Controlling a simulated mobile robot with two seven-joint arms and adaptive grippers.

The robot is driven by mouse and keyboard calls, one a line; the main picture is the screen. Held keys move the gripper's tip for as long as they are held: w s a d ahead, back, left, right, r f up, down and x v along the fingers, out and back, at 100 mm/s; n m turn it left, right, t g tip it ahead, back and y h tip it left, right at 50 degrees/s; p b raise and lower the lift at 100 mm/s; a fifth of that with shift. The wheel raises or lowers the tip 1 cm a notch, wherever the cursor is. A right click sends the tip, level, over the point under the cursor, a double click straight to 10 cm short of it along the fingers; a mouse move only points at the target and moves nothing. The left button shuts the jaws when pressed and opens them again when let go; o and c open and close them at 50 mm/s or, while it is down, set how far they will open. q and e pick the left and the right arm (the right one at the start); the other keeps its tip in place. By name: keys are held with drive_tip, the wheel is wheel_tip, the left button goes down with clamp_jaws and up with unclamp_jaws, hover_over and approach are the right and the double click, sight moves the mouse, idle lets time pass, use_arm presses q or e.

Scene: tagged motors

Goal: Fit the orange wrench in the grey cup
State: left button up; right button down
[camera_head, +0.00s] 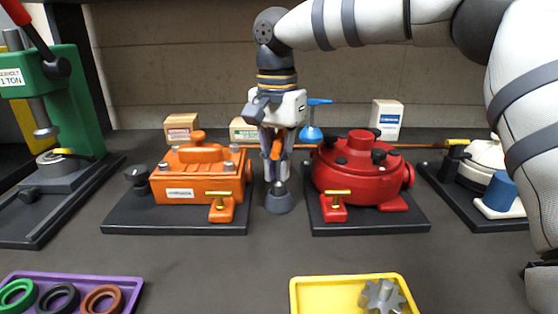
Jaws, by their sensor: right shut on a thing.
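My right gripper (277,165) points straight down between the orange motor and the red motor. It is shut on the orange wrench (267,152), whose orange part shows between the fingers. The grey cup (279,203) stands on the bench directly below the gripper. A lighter grey metal piece shows at the cup's mouth, in line with the wrench; I cannot tell whether it is the wrench's lower end or how deep it sits. The fingers hide much of the wrench. My left gripper is not in view.
The orange motor (197,175) and red motor (350,172) stand close on either side. A blue tool (312,125) and small boxes are behind. A green press (75,105) is at left, a white motor (488,158) at right. Purple (130,292) and yellow (300,290) trays are in front.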

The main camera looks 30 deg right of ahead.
sight(278, 137)
drive_tip(key=shift+f, duration=1.3)
drive_tip(key=c, duration=1.7)
unclamp_jaws()
drive_tip(key=shift+o, duration=0.2)
drive_tip(key=shift+r+p, duration=0.4)
drive_tip(key=shift+r, duration=2.6)
wheel_tip(278, 137, up, 12)
